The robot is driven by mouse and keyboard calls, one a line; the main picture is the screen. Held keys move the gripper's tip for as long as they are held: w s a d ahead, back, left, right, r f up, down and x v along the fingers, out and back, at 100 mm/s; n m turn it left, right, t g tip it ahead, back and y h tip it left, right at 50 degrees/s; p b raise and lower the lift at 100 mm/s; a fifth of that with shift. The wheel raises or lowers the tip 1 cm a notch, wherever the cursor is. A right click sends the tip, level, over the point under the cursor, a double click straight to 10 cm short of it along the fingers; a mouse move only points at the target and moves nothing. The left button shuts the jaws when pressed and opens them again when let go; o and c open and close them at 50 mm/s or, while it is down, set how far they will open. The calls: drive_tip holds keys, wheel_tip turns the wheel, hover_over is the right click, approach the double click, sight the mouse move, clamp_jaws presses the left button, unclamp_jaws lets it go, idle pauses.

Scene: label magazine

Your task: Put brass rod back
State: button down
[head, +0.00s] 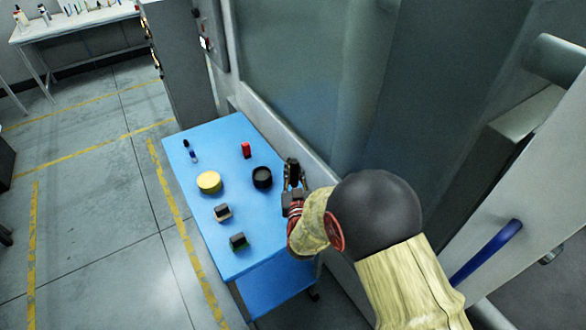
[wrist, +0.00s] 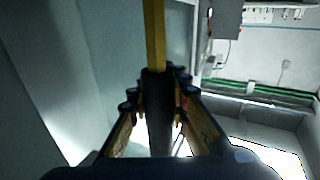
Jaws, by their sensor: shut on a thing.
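My gripper (head: 294,178) is over the right edge of the blue table, and a dark upright piece shows between its fingers. In the wrist view my gripper (wrist: 157,95) is shut on the brass rod (wrist: 154,35). The rod's yellow part runs up out of the top of that view, and the part between the fingers looks dark. I cannot tell whether the dark part is a sleeve or the rod in shadow. The yellow part cannot be made out in the head view.
The blue table (head: 228,125) holds a yellow disc (head: 209,182), a black round cup (head: 262,178), a red cylinder (head: 246,150), a small dark block (head: 222,212), a green-black block (head: 238,241) and a small blue-and-black bottle (head: 191,153). A large grey machine stands close on the right.

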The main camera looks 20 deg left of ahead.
drive_tip(key=c, duration=2.2)
unclamp_jaws()
drive_tip(key=shift+f, duration=0.2)
drive_tip(key=o, duration=0.5)
drive_tip(key=shift+r, duration=0.1)
drive_tip(key=shift+o, duration=0.2)
drive_tip(key=shift+r, duration=0.15)
drive_tip(key=v, duration=1.2)
